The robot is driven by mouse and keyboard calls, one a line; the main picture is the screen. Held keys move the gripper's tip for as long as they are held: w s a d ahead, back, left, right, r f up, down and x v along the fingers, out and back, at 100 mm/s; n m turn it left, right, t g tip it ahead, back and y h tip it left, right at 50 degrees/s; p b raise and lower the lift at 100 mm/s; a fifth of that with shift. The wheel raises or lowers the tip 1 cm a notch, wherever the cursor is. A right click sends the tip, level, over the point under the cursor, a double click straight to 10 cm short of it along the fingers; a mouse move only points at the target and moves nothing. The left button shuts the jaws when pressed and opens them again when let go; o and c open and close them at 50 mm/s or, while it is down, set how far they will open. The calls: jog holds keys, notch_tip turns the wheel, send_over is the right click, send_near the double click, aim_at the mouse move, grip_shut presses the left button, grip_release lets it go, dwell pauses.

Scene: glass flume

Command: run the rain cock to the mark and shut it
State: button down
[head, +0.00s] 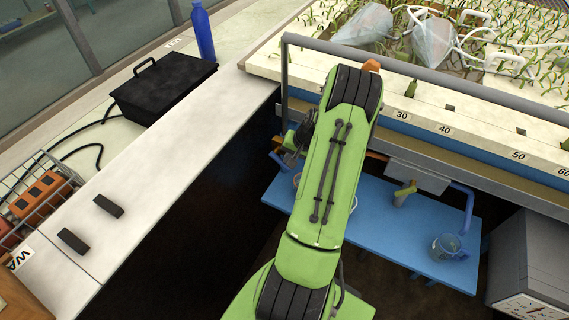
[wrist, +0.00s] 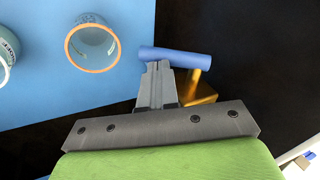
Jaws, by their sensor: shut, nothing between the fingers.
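In the wrist view a brass cock body (wrist: 197,86) shows at the right of my fingers, with a blue bar handle (wrist: 175,57) across it. My gripper (wrist: 158,66) is shut and empty; its tips are at the handle's near side, and I cannot tell whether they touch it. A clear jar (wrist: 92,48) with an orange rim stands on the blue shelf left of my fingers. A second marked jar (wrist: 4,55) is cut off by the left edge. In the head view my arm hides the gripper and most of the cock. No fill mark is clearly readable.
A grey rail (head: 430,75) runs above. A grey cabinet (head: 530,260) stands at right. A black box (head: 163,88) sits left.

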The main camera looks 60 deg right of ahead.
jog(key=shift+s+f+t+b, duration=0.15)
jog(key=shift+f+t+b, duration=0.35)
jog(key=shift+f, duration=0.1)
jog(key=shift+w+f+t+y+b, duration=0.1)
jog(key=shift+w+f+t+b, duration=0.15)
jog(key=shift+f+t+b, duration=0.55)
jog(key=shift+w+f+t+y+b, duration=0.15)
jog(key=shift+f+t+b, duration=0.25)
jog(key=shift+t+b, duration=0.75)
jog(key=shift+w+f+t+y+b, duration=0.1)
jog(key=shift+w+f+t+b, duration=0.2)
jog(key=shift+f+t+b, duration=0.65)
jog(key=shift+w+r+g+b, duration=0.2)
jog(key=shift+g+b, duration=0.1)
jog(key=shift+b, duration=0.1)
jog(key=shift+r, duration=0.1)
